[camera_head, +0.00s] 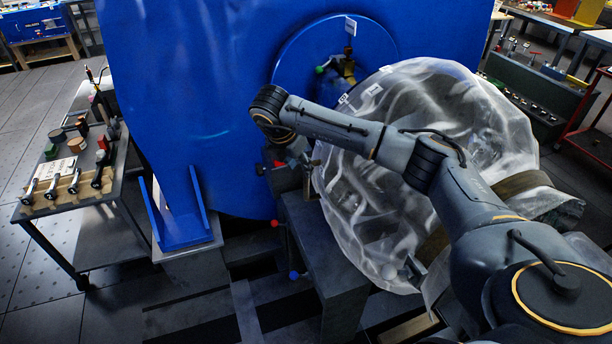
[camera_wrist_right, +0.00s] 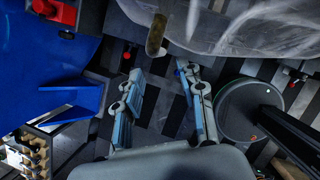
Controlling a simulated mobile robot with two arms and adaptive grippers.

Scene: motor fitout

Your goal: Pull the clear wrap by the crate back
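The clear wrap (camera_head: 400,130) is a crinkled, see-through sheet draped over a large rounded part right of centre in the head view. Its edge also shows at the top right of the right wrist view (camera_wrist_right: 240,30). My right arm crosses in front of the wrap and hides part of it. My right gripper (camera_wrist_right: 160,78) is open, with a clear gap between its fingers and nothing in it. In the head view it is small and partly hidden by my arm, near the wrap's left edge. My left gripper is not in view. I cannot make out a crate clearly.
A large blue motor housing (camera_head: 190,70) fills the middle back. A grey stepped block (camera_head: 325,250) stands below the wrap's left side. A tool table (camera_head: 60,205) stands at the left. A red cart (camera_head: 590,145) stands at the far right. Open floor shows at the lower left.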

